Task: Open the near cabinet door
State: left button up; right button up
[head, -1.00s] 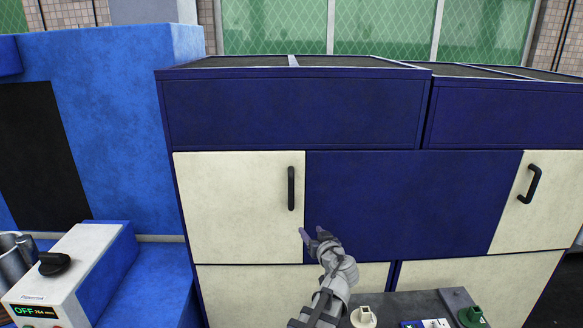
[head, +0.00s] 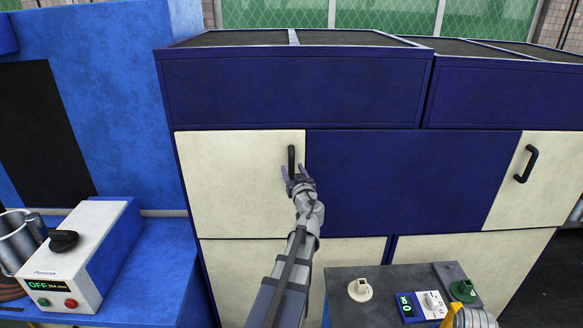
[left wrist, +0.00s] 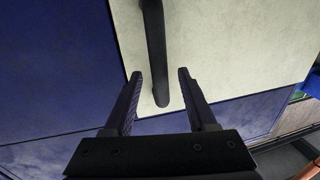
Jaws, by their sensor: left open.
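The upper left cream cabinet door (head: 240,185) is shut flush in the dark blue cabinet front. Its black vertical bar handle (head: 291,158) is near the door's right edge. My left gripper (head: 298,171) is open at the handle's lower end, hiding part of it in the head view. In the left wrist view the handle (left wrist: 155,45) reaches down between the two open fingers (left wrist: 160,75), with a gap on either side. I cannot tell how deep the fingers stand around it.
Another cream door (head: 530,180) with a black handle is at the right. A blue bench with a white control box (head: 75,255) and metal cup (head: 20,238) stands at left. A grey surface (head: 385,280) with knobs and a small meter is at front right.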

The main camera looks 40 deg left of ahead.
pick_arm(q)
jog(key=x, duration=0.2)
jog(key=shift+w+a, duration=0.25)
grip_shut()
dwell(0.3)
dwell(0.9)
